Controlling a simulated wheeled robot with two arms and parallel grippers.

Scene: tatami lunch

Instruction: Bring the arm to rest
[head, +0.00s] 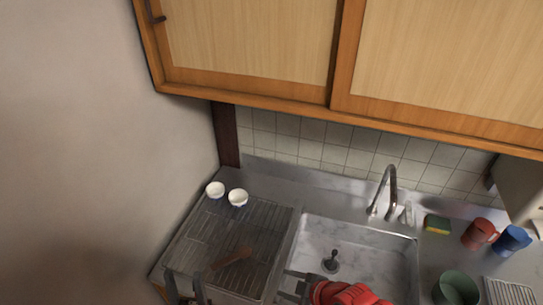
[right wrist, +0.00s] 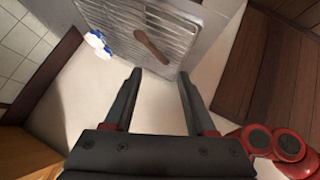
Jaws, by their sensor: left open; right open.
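The sink (head: 385,262) has a tap (head: 389,185). To its right are a sponge (head: 437,224), red mug (head: 478,233), blue mug (head: 512,240) and green container (head: 458,287).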

